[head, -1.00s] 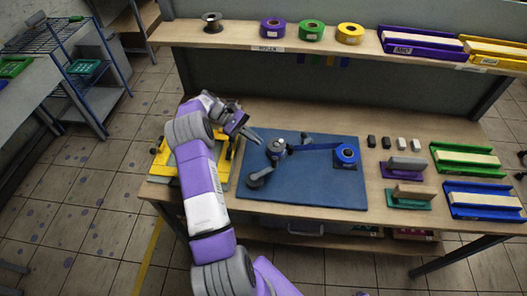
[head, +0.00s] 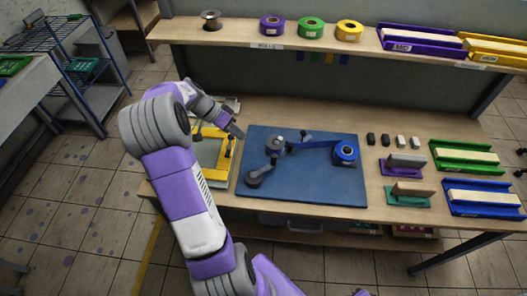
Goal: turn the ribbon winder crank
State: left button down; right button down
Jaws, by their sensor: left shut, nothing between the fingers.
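The ribbon winder lies on a blue mat (head: 310,185). Its dark grey winder body (head: 276,145) has a crank arm that ends in a round grey knob (head: 254,178) at the lower left. A blue ribbon runs from the winder to a blue ribbon roll (head: 345,152) at the right of the mat. My left gripper (head: 240,133) is at the mat's upper left corner, left of the winder and apart from it. Its fingers are shut and empty. My right gripper is not in view.
A yellow-framed printing frame (head: 212,158) sits left of the mat, under my left arm. Small dark and light blocks (head: 386,140), a purple squeegee (head: 404,163) and green and blue trays (head: 484,200) stand to the right. Ribbon rolls (head: 311,27) line the shelf above.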

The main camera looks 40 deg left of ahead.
pick_arm(q)
send_near(272, 168)
jog(key=w+a, duration=0.1)
jog(key=w+a+f, duration=0.2)
jog(key=w+a, duration=0.1)
jog(key=shift+f, duration=0.25)
jog(key=shift+w+d, duration=0.1)
jog(key=shift+d, duration=0.9)
jog(key=shift+w+d, duration=0.15)
jog(key=shift+d, duration=0.8)
jog(key=shift+w+d+f+m+g+h+b, duration=0.1)
jog(key=shift+d+m+g+h+b, duration=0.25)
jog(key=shift+m, duration=0.25)
jog(key=shift+d+m+g+h+b, duration=0.35)
jog(key=shift+d+m+g+b, duration=0.35)
jog(key=shift+m, duration=0.5)
jog(key=shift+s+d+m+g+h+b, duration=0.1)
jog(key=shift+d+m+g+h+b, duration=0.1)
jog(key=shift+d+m+g, duration=0.55)
jog(key=shift+s+d+m+g+h+b, duration=0.1)
jog(key=shift+d+m+g+h+b, duration=0.15)
jog(key=shift+m, duration=0.8)
